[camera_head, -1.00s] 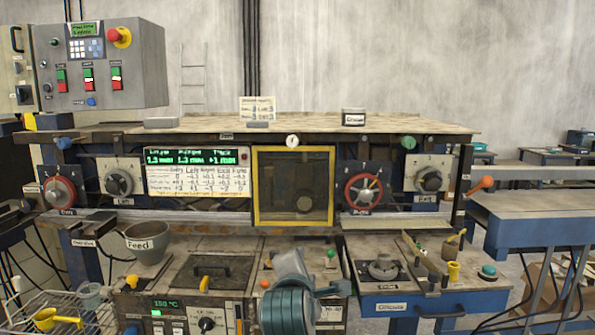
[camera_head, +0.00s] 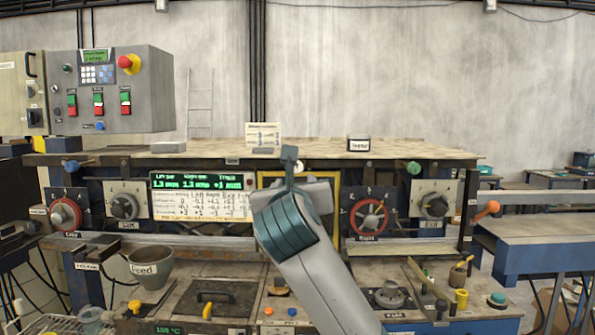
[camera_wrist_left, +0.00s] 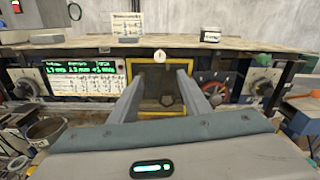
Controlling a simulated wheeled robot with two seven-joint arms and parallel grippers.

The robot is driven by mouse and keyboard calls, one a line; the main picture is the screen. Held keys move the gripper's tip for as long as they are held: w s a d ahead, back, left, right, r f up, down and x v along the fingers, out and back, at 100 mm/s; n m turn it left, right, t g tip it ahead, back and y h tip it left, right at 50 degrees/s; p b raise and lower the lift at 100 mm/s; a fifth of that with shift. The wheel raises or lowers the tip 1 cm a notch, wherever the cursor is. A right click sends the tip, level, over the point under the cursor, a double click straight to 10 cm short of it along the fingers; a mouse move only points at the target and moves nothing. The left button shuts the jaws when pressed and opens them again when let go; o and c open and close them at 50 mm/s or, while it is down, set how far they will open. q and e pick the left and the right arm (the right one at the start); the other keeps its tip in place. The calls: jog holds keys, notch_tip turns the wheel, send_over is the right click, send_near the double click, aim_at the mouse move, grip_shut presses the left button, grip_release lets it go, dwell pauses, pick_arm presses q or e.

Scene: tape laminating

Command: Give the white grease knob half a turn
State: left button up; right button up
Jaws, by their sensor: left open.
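The white grease knob (camera_wrist_left: 160,56) is a small round white knob on the front edge of the machine top, above the yellow-framed window (camera_wrist_left: 131,68). In the head view the knob (camera_head: 299,166) shows just right of my left gripper's fingers. My left gripper (camera_head: 289,158) is raised in front of the machine, pointing at the top edge. In the left wrist view my left gripper (camera_wrist_left: 160,75) has its two fingers apart with nothing between them. The knob appears between and just beyond the fingertips, apart from them. My right gripper is not in view.
A red handwheel (camera_head: 369,217) and a black dial (camera_head: 434,206) are right of the window. A lit display (camera_head: 202,181) is left of it. A small card stand (camera_head: 263,136) and a labelled tub (camera_head: 358,145) stand on the machine top. A grey Feed cup (camera_head: 151,268) is lower left.

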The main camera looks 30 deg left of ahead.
pick_arm(q)
jog(key=shift+w, duration=0.15)
jog(key=p, duration=0.7)
send_near(297, 169)
jog(key=x, duration=0.8)
jog(key=shift+r, duration=0.15)
jog(key=shift+w+a, duration=0.35)
jog(key=shift+w, duration=0.25)
jog(key=c, duration=1)
